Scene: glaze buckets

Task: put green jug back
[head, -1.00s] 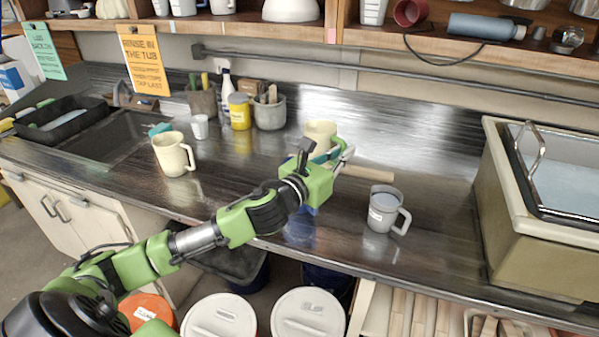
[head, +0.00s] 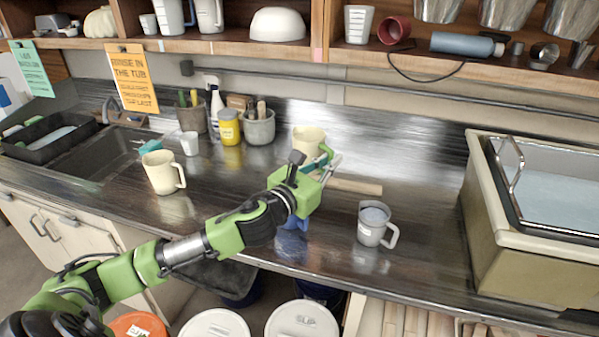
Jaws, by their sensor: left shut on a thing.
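A pale yellowish-cream jug (head: 308,137) with a green part at its right side stands out behind my left gripper (head: 318,166); it is the only jug here with green on it. The gripper is shut on this jug above the middle of the counter, and hides its lower part. I cannot tell its height over the counter. A cream jug (head: 160,172) stands upright on the counter to the left. A grey jug (head: 371,226) stands to the right, nearer the front edge. My right gripper is not in view.
A sink (head: 85,157) is at the left, and a large tub (head: 472,215) at the right. A yellow bottle (head: 229,130) and a grey pot (head: 258,128) stand at the back. The shelf (head: 330,55) above holds jugs and bowls. The dark counter (head: 420,185) is clear between grey jug and tub.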

